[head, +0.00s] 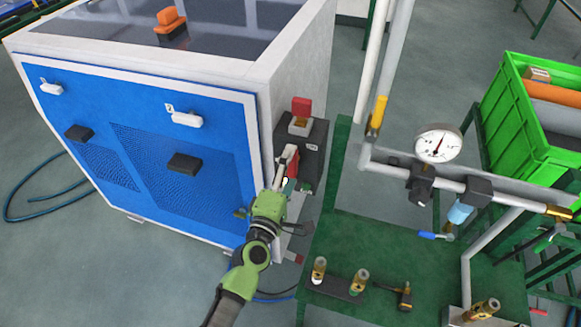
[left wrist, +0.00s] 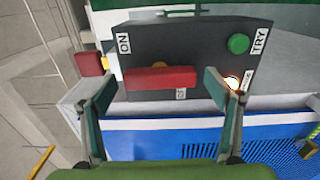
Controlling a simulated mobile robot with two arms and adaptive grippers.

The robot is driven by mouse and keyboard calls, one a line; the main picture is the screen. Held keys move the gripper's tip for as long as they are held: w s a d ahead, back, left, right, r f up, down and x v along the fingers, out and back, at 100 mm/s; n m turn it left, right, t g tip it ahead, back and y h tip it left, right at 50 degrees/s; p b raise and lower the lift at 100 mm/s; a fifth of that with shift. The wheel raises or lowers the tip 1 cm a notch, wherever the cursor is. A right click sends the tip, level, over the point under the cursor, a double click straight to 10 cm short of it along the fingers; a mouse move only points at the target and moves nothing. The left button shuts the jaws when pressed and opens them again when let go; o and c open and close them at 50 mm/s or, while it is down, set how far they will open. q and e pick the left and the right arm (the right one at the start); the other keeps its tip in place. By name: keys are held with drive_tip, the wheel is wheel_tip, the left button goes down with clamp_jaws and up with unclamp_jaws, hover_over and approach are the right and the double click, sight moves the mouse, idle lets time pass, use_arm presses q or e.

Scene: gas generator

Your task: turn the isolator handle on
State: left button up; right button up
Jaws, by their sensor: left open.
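The isolator's red handle (left wrist: 160,78) lies flat across the dark control box (left wrist: 200,50) in the left wrist view. An ON label (left wrist: 124,43) is at the box's upper left. Another label (left wrist: 181,94), partly covered, is just below the handle. In the head view the box (head: 313,160) is on the side of the blue and white generator (head: 160,130). My left gripper (left wrist: 160,85) is open, with one finger at each end of the handle and gaps showing. It also shows in the head view (head: 286,186), beside the box. My right gripper is out of view.
A green button (left wrist: 238,44), a TRY label and a glowing lamp (left wrist: 232,83) are on the box. A red piece (head: 302,106) stands above it. Right of it are white pipes with a gauge (head: 438,144), a green bench (head: 370,240) and a green crate (head: 520,125).

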use_arm(q)
drive_tip(key=v, duration=1.1)
drive_tip(key=shift+s, duration=0.35)
drive_tip(key=shift+a, duration=0.1)
drive_tip(key=s+a+f+m+g+y, duration=0.1)
drive_tip(key=s+a+f+m+g, duration=0.2)
drive_tip(key=f, duration=0.9)
drive_tip(key=s+a+f+m+g, duration=0.1)
drive_tip(key=s+f+m+g, duration=0.3)
drive_tip(key=f, duration=0.7)
drive_tip(key=s+a+f+m+g+y, duration=0.1)
drive_tip(key=s+a+f+m, duration=0.3)
drive_tip(key=f, duration=0.8)
drive_tip(key=s+a+f+m+g+y, duration=0.1)
drive_tip(key=s+a+f+m+g, duration=0.1)
drive_tip(key=s+f, duration=0.3)
drive_tip(key=s+a+f+m+g+y, duration=0.1)
drive_tip(key=s+a+f, duration=0.4)
drive_tip(key=s, duration=0.9)
drive_tip(key=s+a+f+m+g+y, duration=0.1)
drive_tip(key=s+a+f+m+g, duration=0.2)
drive_tip(key=s, duration=0.7)
wheel_tip(320, 180, down, 4)
drive_tip(key=shift+a+r+g+y, duration=0.15)
drive_tip(key=shift+a+g+y, duration=0.15)
drive_tip(key=shift+a+g, duration=0.6)
drive_tip(key=shift+d, duration=0.25)
